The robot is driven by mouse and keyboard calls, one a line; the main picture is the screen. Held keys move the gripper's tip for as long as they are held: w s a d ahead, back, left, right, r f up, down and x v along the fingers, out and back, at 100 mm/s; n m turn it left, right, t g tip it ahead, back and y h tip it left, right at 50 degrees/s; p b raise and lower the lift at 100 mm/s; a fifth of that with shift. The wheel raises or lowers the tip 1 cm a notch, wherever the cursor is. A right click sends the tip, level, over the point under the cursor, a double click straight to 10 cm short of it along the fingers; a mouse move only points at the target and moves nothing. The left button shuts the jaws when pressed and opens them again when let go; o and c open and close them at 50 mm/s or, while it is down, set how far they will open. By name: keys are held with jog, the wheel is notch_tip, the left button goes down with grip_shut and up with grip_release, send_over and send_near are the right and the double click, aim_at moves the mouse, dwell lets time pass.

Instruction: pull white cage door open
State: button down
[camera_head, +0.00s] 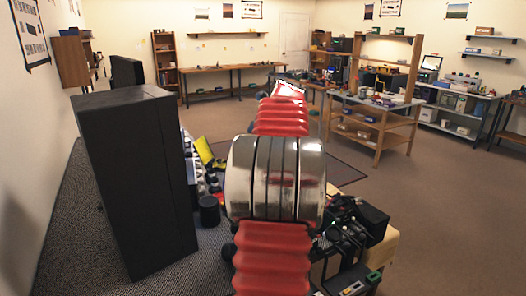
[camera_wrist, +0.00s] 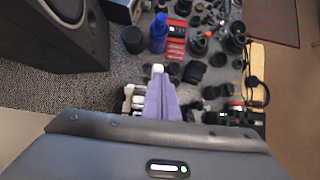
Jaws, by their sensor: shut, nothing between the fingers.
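I cannot make out a white cage door for certain in either view. In the wrist view, small white and dark pieces (camera_wrist: 130,101) show just left of my gripper; whether they belong to a cage is unclear. My gripper (camera_wrist: 159,76) shows as a narrow purple-grey wedge with its fingers shut together and nothing between them. It points at the crowded surface. A small white spot shows at its tip; I cannot tell if it is touching anything. In the head view my arm hides the middle of the scene, and the fingers are not visible there.
A tall black cabinet (camera_head: 135,185) stands at left. A blue bottle (camera_wrist: 158,33), a black cylinder (camera_wrist: 133,40), a red tray (camera_wrist: 176,36) and many dark small parts crowd the surface ahead. A wooden shelf bench (camera_head: 372,118) stands farther back. Open floor (camera_head: 450,190) lies at right.

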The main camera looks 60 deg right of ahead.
jog(key=shift+w+r, duration=0.1)
jog(key=w+d+r, duration=0.3)
jog(key=w+r, duration=0.1)
jog(key=r, duration=0.4)
jog(key=shift+r, duration=0.15)
dwell(0.4)
